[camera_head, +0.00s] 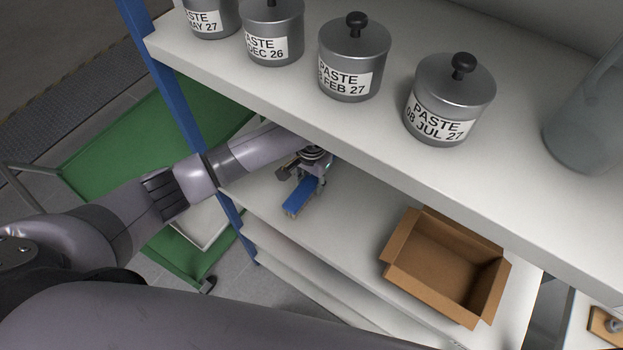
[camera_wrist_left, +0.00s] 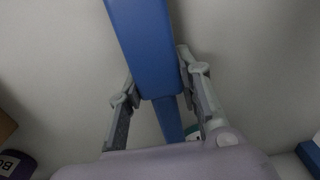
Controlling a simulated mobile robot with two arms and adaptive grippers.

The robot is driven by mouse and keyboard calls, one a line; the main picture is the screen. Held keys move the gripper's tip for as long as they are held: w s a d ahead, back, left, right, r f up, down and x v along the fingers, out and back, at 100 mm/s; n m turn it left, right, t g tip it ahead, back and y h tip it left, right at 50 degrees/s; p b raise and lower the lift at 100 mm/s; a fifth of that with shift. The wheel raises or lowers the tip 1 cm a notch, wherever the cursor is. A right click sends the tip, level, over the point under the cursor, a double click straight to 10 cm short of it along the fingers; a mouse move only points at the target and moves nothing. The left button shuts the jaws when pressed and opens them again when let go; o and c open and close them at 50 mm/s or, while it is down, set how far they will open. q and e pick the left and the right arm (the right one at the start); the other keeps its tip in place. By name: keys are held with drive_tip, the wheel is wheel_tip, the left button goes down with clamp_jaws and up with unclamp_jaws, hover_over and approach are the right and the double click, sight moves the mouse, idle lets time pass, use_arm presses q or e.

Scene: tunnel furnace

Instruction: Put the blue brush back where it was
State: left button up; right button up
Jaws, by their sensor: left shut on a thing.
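The blue brush (camera_head: 299,196) is in my left gripper (camera_head: 306,180), over the left part of the shelf below the paste jars. In the left wrist view the brush (camera_wrist_left: 148,45) runs between the two fingers of the left gripper (camera_wrist_left: 158,95), which are shut on it. I cannot tell whether the brush touches the shelf board. The upper shelf hides part of the wrist in the head view. My right gripper is not in view.
An open cardboard box (camera_head: 446,266) stands to the right on the same shelf board (camera_head: 350,217), with bare board between. Several grey paste jars (camera_head: 354,58) stand on the upper shelf (camera_head: 300,105). A blue post (camera_head: 176,105) and green cart (camera_head: 110,140) are at left.

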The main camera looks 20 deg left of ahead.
sight(312, 180)
use_arm(q)
drive_tip(key=shift+f, duration=0.1)
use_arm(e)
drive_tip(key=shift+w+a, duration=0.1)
use_arm(q)
drive_tip(key=o, duration=1.1)
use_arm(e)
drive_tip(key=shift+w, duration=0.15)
use_arm(q)
wheel_tip(312, 180, up, 8)
drive_tip(key=shift+f+b, duration=0.15)
drive_tip(key=shift+b, duration=0.4)
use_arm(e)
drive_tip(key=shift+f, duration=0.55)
use_arm(q)
drive_tip(key=shift+f, duration=0.1)
